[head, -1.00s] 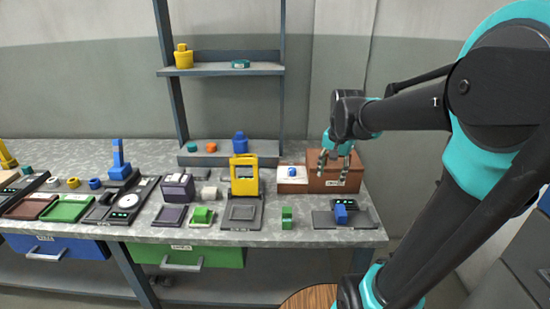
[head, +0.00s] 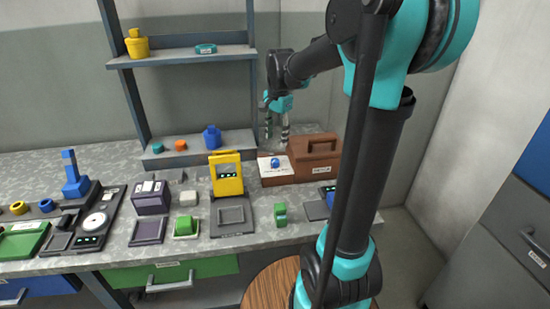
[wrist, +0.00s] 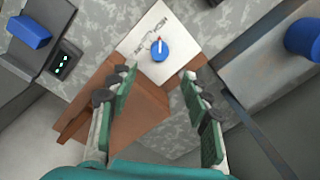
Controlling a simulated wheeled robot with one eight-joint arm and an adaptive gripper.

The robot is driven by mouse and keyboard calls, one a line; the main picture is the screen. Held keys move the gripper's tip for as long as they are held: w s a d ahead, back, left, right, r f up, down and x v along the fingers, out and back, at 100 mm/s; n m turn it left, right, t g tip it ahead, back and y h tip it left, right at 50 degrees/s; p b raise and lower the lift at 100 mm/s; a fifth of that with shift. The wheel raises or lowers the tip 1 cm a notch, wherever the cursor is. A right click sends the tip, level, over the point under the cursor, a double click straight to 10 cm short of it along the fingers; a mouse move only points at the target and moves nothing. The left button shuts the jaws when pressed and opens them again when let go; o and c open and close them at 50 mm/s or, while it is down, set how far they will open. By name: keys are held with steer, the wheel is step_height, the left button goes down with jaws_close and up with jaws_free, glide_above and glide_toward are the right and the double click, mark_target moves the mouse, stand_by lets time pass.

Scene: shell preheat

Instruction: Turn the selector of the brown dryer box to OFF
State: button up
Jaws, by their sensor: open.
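The brown dryer box (head: 315,163) stands at the right back of the bench, with a handle on its lid and a label on its front. A white panel (head: 272,177) at its left end bears the blue selector knob (head: 275,162). In the wrist view the knob (wrist: 159,51) has a red and white pointer toward the panel's small lettering, which I cannot read surely. My gripper (head: 276,134) is open and empty, pointing down above the panel. In the wrist view its fingers (wrist: 158,83) are spread, with the knob beyond the tips, between their lines and apart from both.
A yellow stand (head: 226,175) and a green block (head: 280,213) are left of and before the box. A device with a blue block (wrist: 31,31) and green-lit display stands near it. A shelf rack (head: 195,140) with a blue bottle (head: 212,136) rises to the left.

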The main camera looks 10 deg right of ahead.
mark_target(276, 160)
step_height(276, 160, down, 9)
steer(key=shift+w+a+f, duration=0.1)
steer(key=shift+w+f, duration=0.05)
steer(key=shift+c, duration=0.6)
jaws_close()
